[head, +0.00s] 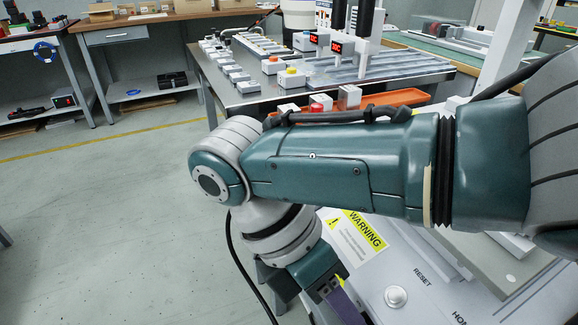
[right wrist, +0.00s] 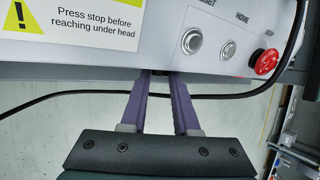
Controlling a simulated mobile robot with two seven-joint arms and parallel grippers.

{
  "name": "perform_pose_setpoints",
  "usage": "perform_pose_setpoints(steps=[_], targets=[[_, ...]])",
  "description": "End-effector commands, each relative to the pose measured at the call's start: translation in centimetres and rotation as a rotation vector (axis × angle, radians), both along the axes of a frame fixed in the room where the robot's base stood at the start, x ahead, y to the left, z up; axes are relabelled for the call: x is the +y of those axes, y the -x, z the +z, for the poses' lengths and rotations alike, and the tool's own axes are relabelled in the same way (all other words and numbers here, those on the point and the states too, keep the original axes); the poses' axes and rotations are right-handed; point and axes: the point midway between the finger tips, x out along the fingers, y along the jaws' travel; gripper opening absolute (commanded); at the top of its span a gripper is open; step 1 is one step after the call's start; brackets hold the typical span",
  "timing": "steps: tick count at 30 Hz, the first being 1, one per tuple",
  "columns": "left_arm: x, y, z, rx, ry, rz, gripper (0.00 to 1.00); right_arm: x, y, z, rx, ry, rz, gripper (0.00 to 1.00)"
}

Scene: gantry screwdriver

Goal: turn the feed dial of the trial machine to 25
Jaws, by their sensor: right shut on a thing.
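The trial machine's grey control panel (head: 440,255) is at the lower right of the head view, with a yellow warning label (head: 362,232) and a round RESET button (head: 395,297). My right arm crosses in front of it, and only part of one purple finger shows there. In the right wrist view my right gripper (right wrist: 160,76) has both purple fingers reaching to the panel's lower edge, tips close together. It is shut on a small dark part, seemingly the feed dial, mostly hidden between the tips. The dial's scale and number cannot be read. My left gripper is not in view.
The right wrist view also shows a HOME button (right wrist: 228,50) and a red stop button (right wrist: 264,62). A black cable (right wrist: 60,95) runs below the panel. Behind my arm, a workbench (head: 250,100) holds small boxes and red displays. The floor at left is clear.

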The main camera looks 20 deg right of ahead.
Motion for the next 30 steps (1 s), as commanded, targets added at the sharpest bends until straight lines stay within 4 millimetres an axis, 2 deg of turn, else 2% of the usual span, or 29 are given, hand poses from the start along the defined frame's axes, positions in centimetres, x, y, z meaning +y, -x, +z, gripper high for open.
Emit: perform_pose_setpoints(steps=[10, 11, 18, 26, 30], targets=[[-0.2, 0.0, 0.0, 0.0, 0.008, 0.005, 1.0, 0.0, 0.0, 0.0, 0.003, 0.001, 0.001, 0.0], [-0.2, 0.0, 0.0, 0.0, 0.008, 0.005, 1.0, 0.0, 0.0, 0.0, 0.002, 0.0, 0.002, 0.33], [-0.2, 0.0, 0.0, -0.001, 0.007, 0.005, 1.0, 0.0, 0.0, 0.0, 0.002, 0.001, 0.001, 0.59], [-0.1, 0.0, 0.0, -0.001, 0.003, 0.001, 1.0, 0.0, -0.1, 0.1, 0.001, 0.001, 0.0, 0.59], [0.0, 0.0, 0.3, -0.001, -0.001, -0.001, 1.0, 0.6, -0.6, 1.4, 0.0, 0.0, 0.0, 0.59]])
